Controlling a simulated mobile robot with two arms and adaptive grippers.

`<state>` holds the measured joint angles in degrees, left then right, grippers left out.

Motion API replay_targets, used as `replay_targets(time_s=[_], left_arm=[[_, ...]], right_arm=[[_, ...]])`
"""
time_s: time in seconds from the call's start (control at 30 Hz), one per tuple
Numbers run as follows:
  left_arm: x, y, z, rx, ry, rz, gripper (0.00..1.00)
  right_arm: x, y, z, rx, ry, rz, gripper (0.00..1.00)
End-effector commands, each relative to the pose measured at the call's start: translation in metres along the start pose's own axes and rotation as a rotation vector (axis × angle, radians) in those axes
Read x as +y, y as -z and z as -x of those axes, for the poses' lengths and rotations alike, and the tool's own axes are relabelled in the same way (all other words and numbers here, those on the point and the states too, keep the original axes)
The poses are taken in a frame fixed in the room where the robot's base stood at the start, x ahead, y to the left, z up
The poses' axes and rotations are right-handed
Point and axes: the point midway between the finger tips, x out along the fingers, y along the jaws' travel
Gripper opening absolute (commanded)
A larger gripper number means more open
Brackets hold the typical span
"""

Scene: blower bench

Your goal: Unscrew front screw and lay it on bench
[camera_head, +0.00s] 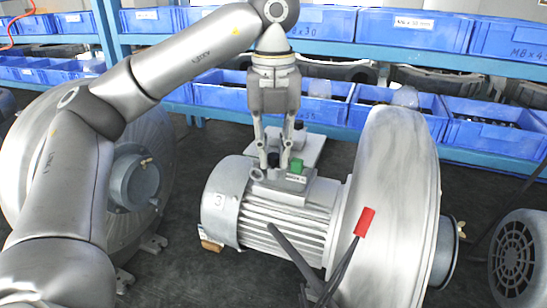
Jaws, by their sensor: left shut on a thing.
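My left gripper (273,150) comes down from above, fingers pointing down, over the small terminal box (282,186) on top of the grey motor (285,213). It is shut on a small dark piece (273,160) between its fingertips, which looks like the front screw. The fingers partly hide it, and I cannot tell whether it still touches the box. A green part (297,165) sits on the box just right of the fingers. My right gripper cannot be made out.
A large silver blower housing (385,200) stands right of the motor. Blue bins (310,23) line the shelves behind. Another blower (135,177) stands left, partly behind my arm. Dark bench surface (180,270) shows left of the motor.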

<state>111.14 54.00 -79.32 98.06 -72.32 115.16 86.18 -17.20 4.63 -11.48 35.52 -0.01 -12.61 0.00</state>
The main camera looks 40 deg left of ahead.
Motion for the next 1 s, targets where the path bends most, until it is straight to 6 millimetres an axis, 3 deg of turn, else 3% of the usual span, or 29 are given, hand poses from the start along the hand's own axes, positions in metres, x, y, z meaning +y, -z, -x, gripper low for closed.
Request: replay_targets(time_s=[0.2,0.5,0.53,0.57,1.0], left_arm=[[0.0001,-0.0002,0.0008,-0.001,0.001,0.194,0.0],[0.0001,-0.0003,0.0005,-0.002,0.001,0.224,0.0],[0.0001,-0.0003,0.0005,-0.001,0.001,0.223,0.22],[0.0001,-0.0003,0.0005,-0.001,0.001,0.223,0.26],[-0.0001,0.0,0.0006,0.0,0.0,0.209,0.27]], right_arm=[[-0.0014,0.0005,0.0029,0.0,0.002,-0.001,0.46],[-0.0018,0.0005,0.0028,0.0,0.002,-0.001,0.46],[-0.0018,0.0006,0.0028,0.0,0.002,-0.001,0.46],[-0.0018,0.0005,0.0028,0.0,0.002,-0.001,0.46],[-0.0016,0.0007,0.0038,0.0,0.002,-0.001,0.46]])
